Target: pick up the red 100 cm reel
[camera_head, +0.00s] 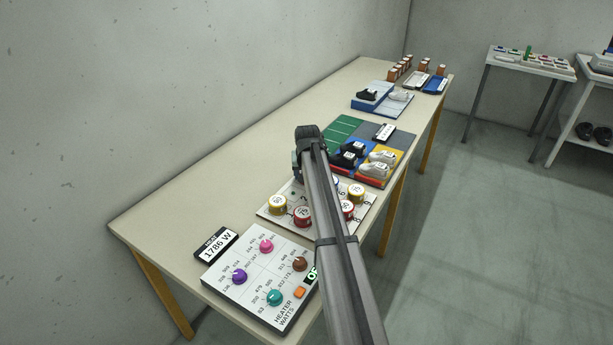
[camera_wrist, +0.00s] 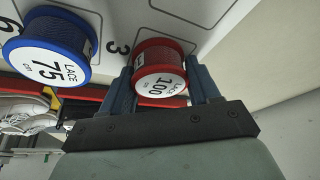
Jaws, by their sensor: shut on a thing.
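The red reel (camera_wrist: 160,70) has a white label reading "LACE 100" and sits between the two fingers of my gripper (camera_wrist: 160,90) in the wrist view. The fingers are shut on it from both sides. Behind it is the white board (camera_wrist: 185,10) with outlined, numbered places; I cannot tell whether the reel still touches the board. In the head view my arm covers the gripper's fingers and the held reel.
A blue 75 reel (camera_wrist: 48,50) stands close to the left of my gripper. Other red reels (camera_head: 302,217) and yellow reels (camera_head: 278,205) stand on the board. The heater panel (camera_head: 262,280) is in front, and shoes on coloured mats (camera_head: 348,123) are behind.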

